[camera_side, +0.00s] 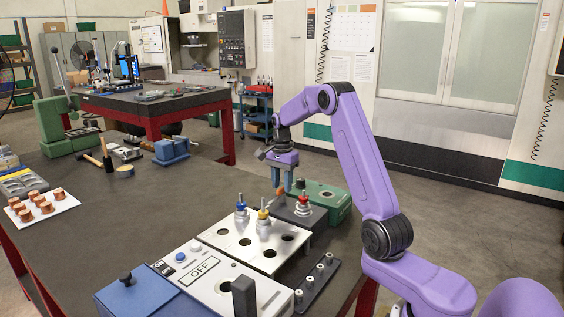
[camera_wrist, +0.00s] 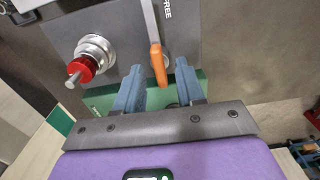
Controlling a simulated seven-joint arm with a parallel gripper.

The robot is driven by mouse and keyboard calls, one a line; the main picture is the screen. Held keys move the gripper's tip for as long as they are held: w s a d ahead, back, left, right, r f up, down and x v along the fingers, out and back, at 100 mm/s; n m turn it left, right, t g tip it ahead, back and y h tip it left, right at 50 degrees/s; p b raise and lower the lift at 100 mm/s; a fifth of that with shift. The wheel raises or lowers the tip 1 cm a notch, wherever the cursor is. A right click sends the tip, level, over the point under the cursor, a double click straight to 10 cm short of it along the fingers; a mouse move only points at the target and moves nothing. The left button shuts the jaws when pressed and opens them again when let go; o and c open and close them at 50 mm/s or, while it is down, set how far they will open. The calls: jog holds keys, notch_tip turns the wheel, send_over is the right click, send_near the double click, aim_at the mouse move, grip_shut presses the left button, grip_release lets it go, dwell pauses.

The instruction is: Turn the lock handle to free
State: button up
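The lock handle (camera_wrist: 157,62) has an orange grip on a grey bar and stands on a dark grey block (camera_side: 300,214). In the wrist view the word FREE is printed beside the bar, to its right. My gripper (camera_wrist: 159,70) has two blue fingers spread apart, with the end of the orange grip showing between them and gaps on both sides. In the side view my gripper (camera_side: 282,179) points down just above the orange handle (camera_side: 280,192). A red-topped metal plug (camera_wrist: 83,67) stands on the block left of the handle; it also shows in the side view (camera_side: 304,202).
A green base (camera_side: 325,195) is behind the block. A silver plate (camera_side: 235,245) with holes and blue-topped and yellow-topped plugs stands in front left. A white panel marked OFF (camera_side: 205,268) and a blue box (camera_side: 140,295) are nearer. Bare tabletop (camera_side: 165,205) lies to the left.

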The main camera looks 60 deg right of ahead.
aim_at(282, 187)
notch_tip(282, 187, up, 17)
dwell(0.5)
jog(key=shift+f, duration=0.1)
jog(key=a+f+n, duration=0.2)
jog(key=a+n, duration=0.6)
jog(key=a, duration=0.7)
jog(key=s+a+f+n, duration=0.3)
jog(key=s+a+n, duration=0.4)
jog(key=s+a, duration=0.3)
jog(key=s+a+f+n, duration=0.2)
jog(key=s+f+n, duration=0.2)
jog(key=s+n, duration=0.4)
jog(key=s+a+f+n, duration=0.2)
jog(key=s+f+n, duration=0.3)
jog(key=s, duration=1.1)
jog(key=n, duration=0.2)
jog(key=shift+s+a+n, duration=0.15)
jog(key=shift+s+n, duration=0.2)
jog(key=shift+n, duration=0.05)
